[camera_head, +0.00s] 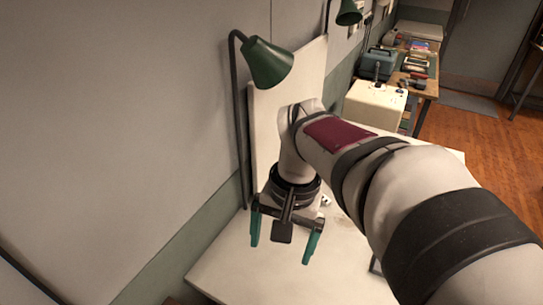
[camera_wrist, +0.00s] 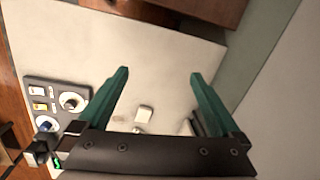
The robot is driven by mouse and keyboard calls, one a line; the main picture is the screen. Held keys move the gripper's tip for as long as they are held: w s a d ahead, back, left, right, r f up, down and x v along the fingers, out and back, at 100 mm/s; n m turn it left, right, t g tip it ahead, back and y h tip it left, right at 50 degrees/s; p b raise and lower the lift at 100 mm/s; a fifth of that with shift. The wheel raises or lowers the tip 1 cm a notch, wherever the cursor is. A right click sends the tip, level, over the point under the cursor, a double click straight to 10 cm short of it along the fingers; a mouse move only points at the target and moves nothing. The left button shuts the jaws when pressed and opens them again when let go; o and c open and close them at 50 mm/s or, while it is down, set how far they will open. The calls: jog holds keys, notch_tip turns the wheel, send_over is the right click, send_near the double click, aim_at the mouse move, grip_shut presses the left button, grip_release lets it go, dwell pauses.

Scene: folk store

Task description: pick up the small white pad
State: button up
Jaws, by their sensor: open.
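The small white pad (camera_wrist: 145,114) lies on the pale tabletop (camera_wrist: 160,45) in the wrist view. It is seen between my two green fingers, nearer the left one and closer to the gripper's base than the tips. My gripper (camera_wrist: 159,73) is open and empty. In the head view my gripper (camera_head: 282,246) points down over the white table (camera_head: 245,275). I cannot make out the pad there; my arm covers part of the table.
A dark panel with round and coloured parts (camera_wrist: 40,84) lies left of my gripper. A dark item (camera_wrist: 196,124) is partly behind the right finger. A green lamp (camera_head: 268,64) stands beside my arm near the wall. Bare tabletop lies beyond my fingertips.

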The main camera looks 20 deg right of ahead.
jog(key=w+d+f+m, duration=0.1)
jog(key=w+d+f, duration=0.2)
jog(key=w+d, duration=0.3)
jog(key=w+d+f+m+h, duration=0.1)
jog(key=w+d+f, duration=0.2)
jog(key=w+d, duration=0.35)
jog(key=w+d+f+m, duration=0.1)
jog(key=w+d+f, duration=0.3)
jog(key=w, duration=0.4)
jog(key=f, duration=1.5)
jog(key=shift+w+f, duration=0.25)
jog(key=shift+f, duration=0.05)
jog(key=c, duration=1.3)
jog(key=shift+r, duration=2.05)
jog(key=s+d+r, duration=0.2)
jog(key=s, duration=0.1)
jog(key=s+d+r, duration=0.2)
jog(key=s+d, duration=0.1)
jog(key=s+d+r, duration=0.2)
jog(key=s+r, duration=0.1)
jog(key=shift+d, duration=0.15)
